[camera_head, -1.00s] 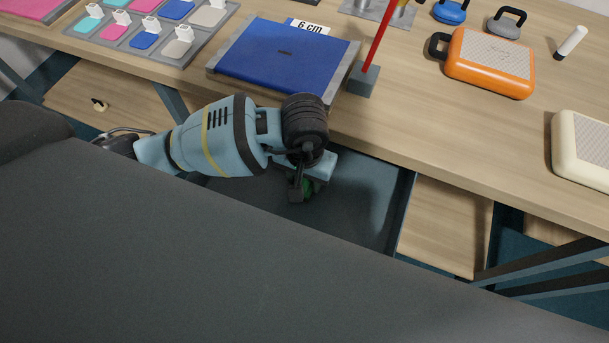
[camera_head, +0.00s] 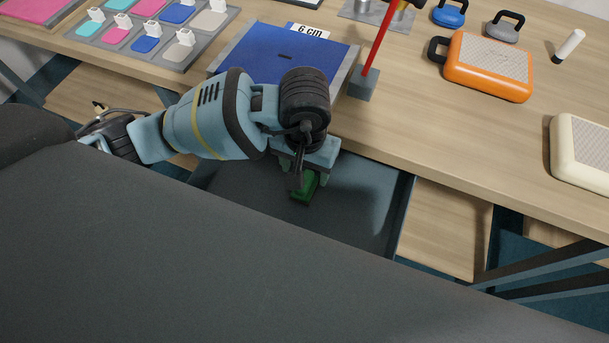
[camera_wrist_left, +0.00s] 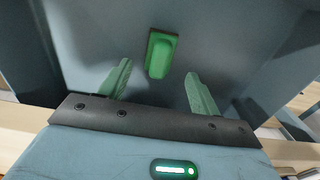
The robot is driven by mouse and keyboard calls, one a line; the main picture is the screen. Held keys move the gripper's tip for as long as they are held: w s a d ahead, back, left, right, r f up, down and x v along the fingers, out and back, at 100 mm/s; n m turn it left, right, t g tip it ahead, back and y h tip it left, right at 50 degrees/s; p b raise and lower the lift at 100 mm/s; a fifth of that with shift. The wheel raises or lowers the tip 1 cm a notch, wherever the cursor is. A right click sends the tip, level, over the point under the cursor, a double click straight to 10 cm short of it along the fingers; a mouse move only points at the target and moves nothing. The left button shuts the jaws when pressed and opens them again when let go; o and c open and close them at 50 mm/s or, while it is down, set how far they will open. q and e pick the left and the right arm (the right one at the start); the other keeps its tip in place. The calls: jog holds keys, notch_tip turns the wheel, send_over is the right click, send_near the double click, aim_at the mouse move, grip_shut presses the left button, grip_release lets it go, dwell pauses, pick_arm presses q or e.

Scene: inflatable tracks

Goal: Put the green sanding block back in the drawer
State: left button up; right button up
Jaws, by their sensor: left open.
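The green sanding block (camera_head: 304,188) lies in the open drawer (camera_head: 355,190) below the table's front edge, partly hidden by my left gripper in the head view. In the left wrist view the green block (camera_wrist_left: 161,54) sits on the grey drawer floor (camera_wrist_left: 215,30), ahead of and between my fingertips. My left gripper (camera_head: 308,172) is open above the block. In the left wrist view its two green fingers (camera_wrist_left: 158,82) stand apart with nothing between them. My right gripper is not in view.
The table's front edge overhangs close to my left wrist. The drawer's right part is empty.

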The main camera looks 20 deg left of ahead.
pick_arm(q)
notch_tip(320, 180, up, 6)
jog(key=shift+r, duration=0.15)
dwell(0.6)
